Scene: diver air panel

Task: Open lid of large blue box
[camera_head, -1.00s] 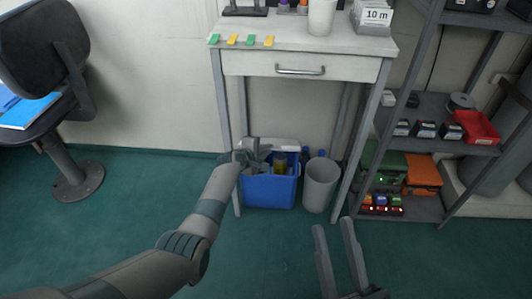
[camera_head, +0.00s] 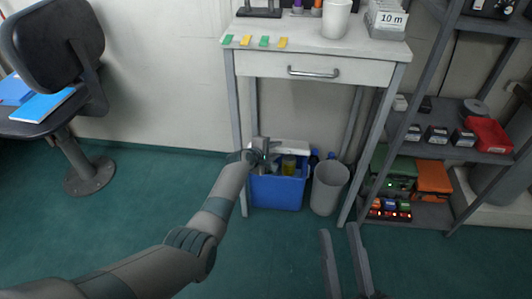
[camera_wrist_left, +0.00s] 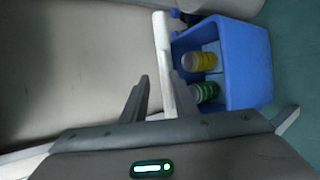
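The large blue box (camera_head: 277,193) stands on the floor under the white table, and its top is open. Its white lid (camera_head: 292,147) is raised along the back side; the lid's edge (camera_wrist_left: 162,50) shows in the left wrist view. Inside are a yellow-labelled can (camera_wrist_left: 199,61) and a green one (camera_wrist_left: 205,92). My left gripper (camera_head: 264,150) is at the lid's left end, above the box. In the left wrist view its fingers (camera_wrist_left: 163,97) lie on either side of the lid's edge; whether they press on it is unclear. My right gripper (camera_head: 344,240) is open and empty, right of the box.
A grey bin (camera_head: 329,187) stands close to the box's right, with blue-capped bottles (camera_head: 314,158) behind. The table's legs (camera_head: 239,140) flank the box. A shelf rack (camera_head: 437,150) stands to the right and an office chair (camera_head: 60,60) to the left. The floor in front is clear.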

